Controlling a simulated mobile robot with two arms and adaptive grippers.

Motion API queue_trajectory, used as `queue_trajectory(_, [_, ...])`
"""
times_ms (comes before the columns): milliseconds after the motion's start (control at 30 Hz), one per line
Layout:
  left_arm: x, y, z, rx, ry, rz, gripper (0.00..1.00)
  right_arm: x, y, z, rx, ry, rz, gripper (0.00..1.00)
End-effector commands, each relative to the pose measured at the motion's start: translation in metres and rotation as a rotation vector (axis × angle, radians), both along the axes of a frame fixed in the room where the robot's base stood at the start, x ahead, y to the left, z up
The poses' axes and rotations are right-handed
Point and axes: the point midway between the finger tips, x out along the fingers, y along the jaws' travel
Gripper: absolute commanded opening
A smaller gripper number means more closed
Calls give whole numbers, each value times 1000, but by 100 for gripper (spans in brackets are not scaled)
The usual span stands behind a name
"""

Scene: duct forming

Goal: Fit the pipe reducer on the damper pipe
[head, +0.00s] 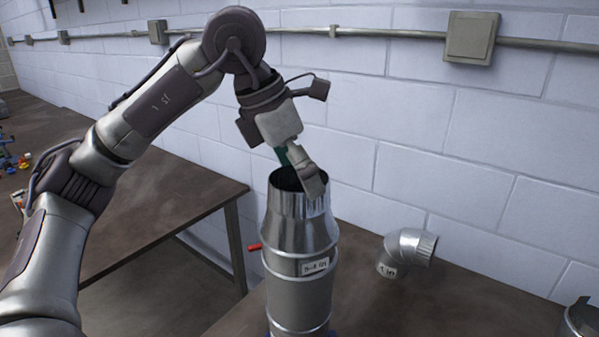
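The pipe reducer (290,232) is a shiny metal cone with a narrow, crimped upper collar. It stands upright, narrow end up, on top of the damper pipe (295,290), in line with it. I cannot tell how deep the two overlap. The damper pipe is an upright metal cylinder with a label and a red handle (255,247) on its left. My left gripper (304,178) is at the reducer's top rim, one finger against the outer right wall, the other going into the mouth and partly hidden. It appears shut on the rim. My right gripper is not in view.
A metal elbow pipe (408,250) lies on the brown table right of the damper pipe. Another metal part (580,318) is cut off at the right edge. A second table (150,205) with small coloured items stands at the left. A white block wall is close behind.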

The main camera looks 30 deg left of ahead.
Motion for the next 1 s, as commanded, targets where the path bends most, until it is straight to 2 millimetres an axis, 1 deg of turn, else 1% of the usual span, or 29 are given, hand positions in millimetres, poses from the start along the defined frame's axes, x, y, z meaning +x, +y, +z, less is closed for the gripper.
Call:
queue_trajectory(133, [-1,0,2,0,0,0,100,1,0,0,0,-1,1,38])
queue_trajectory(267, [-4,4,15,-2,-1,1,100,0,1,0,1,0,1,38])
queue_trajectory(367, [-10,8,33,-2,-4,0,100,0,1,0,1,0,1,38])
queue_trajectory(600, [-27,21,84,-1,-5,2,100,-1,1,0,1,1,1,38])
queue_trajectory(667, [-31,24,94,-1,-5,2,100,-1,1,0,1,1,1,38])
queue_trajectory(833, [-35,28,106,0,-1,0,100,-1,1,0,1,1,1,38])
queue_trajectory(1000, [-36,29,111,0,0,1,100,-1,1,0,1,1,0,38])
